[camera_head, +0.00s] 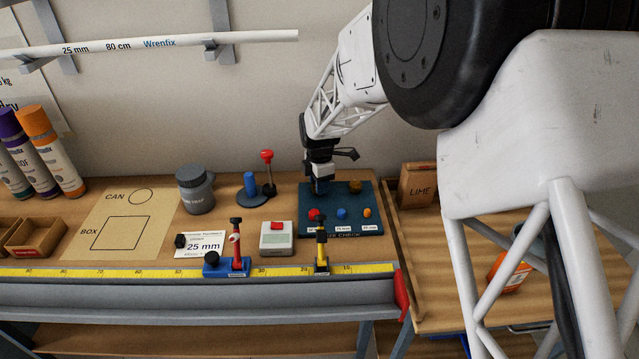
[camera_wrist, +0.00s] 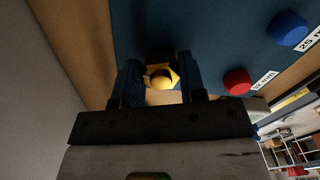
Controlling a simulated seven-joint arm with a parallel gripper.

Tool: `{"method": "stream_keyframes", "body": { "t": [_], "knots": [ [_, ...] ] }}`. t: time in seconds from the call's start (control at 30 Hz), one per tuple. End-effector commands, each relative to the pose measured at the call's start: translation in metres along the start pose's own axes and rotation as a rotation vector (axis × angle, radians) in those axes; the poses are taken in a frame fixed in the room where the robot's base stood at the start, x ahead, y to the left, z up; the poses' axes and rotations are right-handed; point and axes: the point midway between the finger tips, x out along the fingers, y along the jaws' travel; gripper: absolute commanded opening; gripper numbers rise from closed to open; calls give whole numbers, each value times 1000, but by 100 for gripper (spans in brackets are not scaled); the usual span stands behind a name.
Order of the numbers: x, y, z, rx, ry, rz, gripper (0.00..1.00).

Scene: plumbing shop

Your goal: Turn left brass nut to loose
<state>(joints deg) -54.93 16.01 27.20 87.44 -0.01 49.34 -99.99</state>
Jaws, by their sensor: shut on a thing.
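The left brass nut (camera_wrist: 162,77) shows yellow between my two fingers in the wrist view. My gripper (camera_wrist: 159,88) is shut on it from above. In the head view my gripper (camera_head: 322,187) stands over the back left of the dark blue board (camera_head: 340,199) and hides the left nut. A second brass nut (camera_head: 355,186) sits to its right on the same board, apart from my gripper. How far the left nut is turned cannot be told.
Red (camera_head: 315,214), blue (camera_head: 342,213) and orange (camera_head: 367,212) knobs line the board's front half. A red-topped lever (camera_head: 267,160) and a blue post (camera_head: 250,183) stand to the left.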

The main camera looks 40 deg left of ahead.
Motion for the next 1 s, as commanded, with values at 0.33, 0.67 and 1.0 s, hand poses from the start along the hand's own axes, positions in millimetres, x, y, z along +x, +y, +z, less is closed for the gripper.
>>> {"method": "stream_keyframes", "body": {
  "t": [0.33,0.67,1.0],
  "knots": [
    [-1,1,-1,-143,0,1,14],
    [-1,1,-1,-159,0,1,14],
    [-1,1,0,-158,0,1,63]
  ]
}}
